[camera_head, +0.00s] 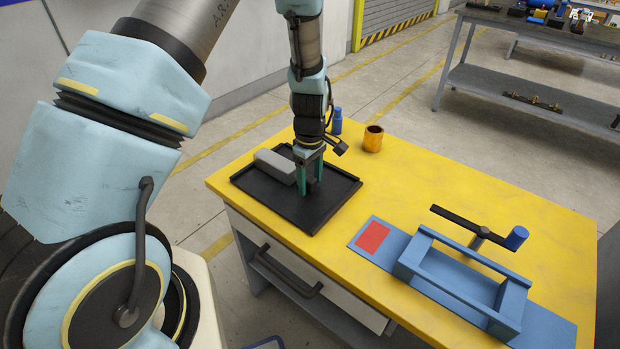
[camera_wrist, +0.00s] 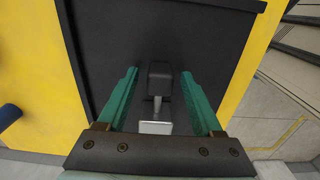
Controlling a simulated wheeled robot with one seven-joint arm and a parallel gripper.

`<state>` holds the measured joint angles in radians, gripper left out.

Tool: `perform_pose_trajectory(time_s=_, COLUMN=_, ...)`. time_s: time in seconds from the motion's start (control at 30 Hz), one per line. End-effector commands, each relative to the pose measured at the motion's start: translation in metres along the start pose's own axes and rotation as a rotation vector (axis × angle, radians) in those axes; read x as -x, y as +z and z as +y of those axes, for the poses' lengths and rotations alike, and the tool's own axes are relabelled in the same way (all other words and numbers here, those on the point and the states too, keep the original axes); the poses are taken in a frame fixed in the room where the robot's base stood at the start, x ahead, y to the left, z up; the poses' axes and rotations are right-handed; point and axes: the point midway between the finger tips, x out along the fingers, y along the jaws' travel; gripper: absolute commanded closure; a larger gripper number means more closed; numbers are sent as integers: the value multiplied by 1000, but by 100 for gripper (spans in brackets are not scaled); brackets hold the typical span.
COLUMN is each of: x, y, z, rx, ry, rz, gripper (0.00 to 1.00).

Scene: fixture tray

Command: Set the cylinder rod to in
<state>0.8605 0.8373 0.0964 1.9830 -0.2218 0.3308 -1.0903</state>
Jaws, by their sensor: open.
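The cylinder's grey box-shaped body (camera_head: 275,165) lies on a black tray (camera_head: 330,211) at the table's left end. In the wrist view its pale end face (camera_wrist: 155,128) shows near my gripper's palm; the rest is hidden. A thin metal rod (camera_wrist: 157,105) sticks out from this face to a dark end block (camera_wrist: 160,75). A length of bare rod shows between body and block. My gripper (camera_head: 311,187) points down over the tray with its green fingers open. In the wrist view the fingers (camera_wrist: 159,73) stand on either side of the dark block, with gaps visible.
A blue bottle-like object (camera_head: 337,121) and an orange cup (camera_head: 373,139) stand behind the tray. A blue fixture (camera_head: 460,280) with a red patch (camera_head: 372,238) and a dark lever (camera_head: 465,226) occupies the right of the yellow table (camera_head: 440,185). Bare table lies between.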

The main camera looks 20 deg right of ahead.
Motion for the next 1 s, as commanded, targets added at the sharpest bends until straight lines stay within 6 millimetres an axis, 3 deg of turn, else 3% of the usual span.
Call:
perform_pose_trajectory(time_s=0.2, x=-1, y=0, z=0, rx=0, ry=0, rz=0, gripper=32)
perform_pose_trajectory(time_s=0.8, x=0, y=0, z=0, rx=0, ry=0, rz=0, gripper=99)
perform_pose_trajectory(time_s=1.0, x=0, y=0, z=0, rx=0, ry=0, rz=0, gripper=100)
